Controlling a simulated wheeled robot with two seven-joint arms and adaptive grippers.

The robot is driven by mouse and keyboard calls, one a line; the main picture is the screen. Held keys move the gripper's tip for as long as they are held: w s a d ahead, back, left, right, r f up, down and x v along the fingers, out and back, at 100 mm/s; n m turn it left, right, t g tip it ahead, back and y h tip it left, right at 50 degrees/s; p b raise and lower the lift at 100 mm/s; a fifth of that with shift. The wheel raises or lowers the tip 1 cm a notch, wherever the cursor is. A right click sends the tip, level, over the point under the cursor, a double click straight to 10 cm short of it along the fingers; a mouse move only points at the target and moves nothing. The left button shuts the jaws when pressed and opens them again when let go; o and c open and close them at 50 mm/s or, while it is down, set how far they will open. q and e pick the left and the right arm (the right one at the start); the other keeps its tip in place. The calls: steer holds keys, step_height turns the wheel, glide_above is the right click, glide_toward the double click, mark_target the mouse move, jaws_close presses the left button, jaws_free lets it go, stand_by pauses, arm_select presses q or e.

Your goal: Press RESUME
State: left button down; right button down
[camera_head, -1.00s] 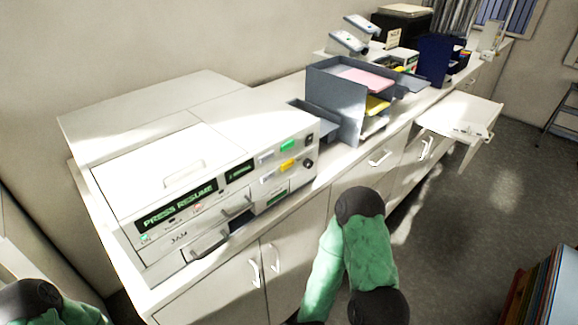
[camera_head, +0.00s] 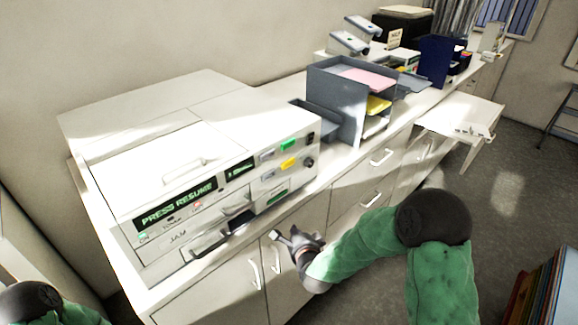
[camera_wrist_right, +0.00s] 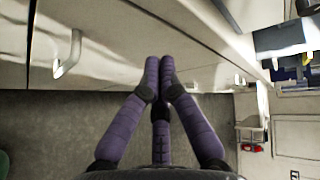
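A white copier (camera_head: 222,118) stands on the counter. Its dark display (camera_head: 176,204) reads PRESS RESUME in green. A green piece (camera_head: 287,145) and a yellow piece (camera_head: 287,163) sit on its front panel at the right, with a dark round knob (camera_head: 309,163) beside them. I cannot read which button is RESUME. My right gripper (camera_head: 283,238) is in front of the cabinets, below and apart from the copier's front. In the wrist view its purple fingers (camera_wrist_right: 159,62) meet at the tips with nothing between them. My left gripper is out of view; only my left arm shows.
A grey tray rack (camera_head: 336,92) with pink and yellow paper stands right of the copier. A drawer (camera_head: 462,113) is pulled out farther along. Cabinet handles (camera_head: 276,260) stick out below the counter.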

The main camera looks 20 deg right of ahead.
mark_target(288, 163)
steer(key=d+r+m+t+h, duration=0.2)
steer(key=r+m, duration=0.3)
steer(key=r, duration=0.3)
steer(key=d+r+m+t+h, duration=0.2)
steer(key=d+r+m, duration=0.3)
steer(key=r, duration=0.4)
steer(key=shift+w+h+b, duration=0.15)
steer(key=shift+h+b, duration=0.15)
steer(key=shift+h, duration=0.4)
steer(key=shift+w, duration=0.1)
steer(key=w+a, duration=0.3)
steer(key=w, duration=0.5)
steer(key=shift+a+p, duration=0.2)
steer(key=shift+p, duration=0.15)
steer(key=shift+f, duration=0.1)
